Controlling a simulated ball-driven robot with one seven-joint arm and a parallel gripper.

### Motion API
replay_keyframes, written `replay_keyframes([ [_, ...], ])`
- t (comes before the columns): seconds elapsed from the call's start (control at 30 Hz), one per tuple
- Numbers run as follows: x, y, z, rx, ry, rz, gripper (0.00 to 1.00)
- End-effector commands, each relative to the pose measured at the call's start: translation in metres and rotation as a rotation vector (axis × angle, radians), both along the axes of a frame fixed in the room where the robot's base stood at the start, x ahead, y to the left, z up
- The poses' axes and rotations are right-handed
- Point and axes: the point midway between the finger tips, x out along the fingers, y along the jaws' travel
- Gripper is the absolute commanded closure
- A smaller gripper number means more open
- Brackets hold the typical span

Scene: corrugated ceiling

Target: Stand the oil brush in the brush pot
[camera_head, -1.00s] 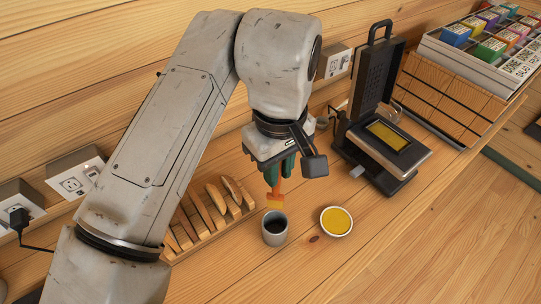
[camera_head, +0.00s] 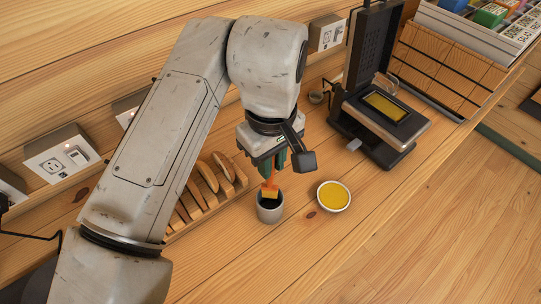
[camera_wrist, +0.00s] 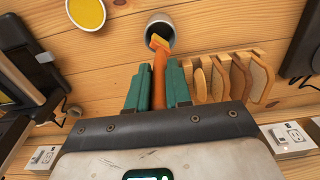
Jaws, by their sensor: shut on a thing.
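My gripper (camera_head: 277,164) is shut on the oil brush (camera_head: 270,187), which has an orange handle and a yellow head pointing down. The brush head is at the mouth of the grey brush pot (camera_head: 268,212), which has a dark inside. In the wrist view the orange handle (camera_wrist: 159,75) runs between the green fingers (camera_wrist: 159,90), and the yellow tip overlaps the opening of the pot (camera_wrist: 163,22). I cannot tell how deep the tip is. The pot stands upright on the wooden counter.
A white dish of yellow oil (camera_head: 334,196) stands right of the pot. A wooden rack (camera_head: 205,204) with bread slices is to the left. An open waffle iron (camera_head: 383,125) stands behind right. Clear counter lies in front.

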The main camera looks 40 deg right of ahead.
Motion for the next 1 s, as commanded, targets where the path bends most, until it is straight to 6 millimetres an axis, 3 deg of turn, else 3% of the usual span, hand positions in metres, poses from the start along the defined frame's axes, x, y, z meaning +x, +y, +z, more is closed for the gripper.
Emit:
replay_keyframes([
  [0.6, 0.000, 0.000, -0.045, -0.001, 0.001, 0.000, 1.00],
  [1.0, 0.000, 0.000, -0.053, 0.000, 0.000, 0.000, 1.00],
])
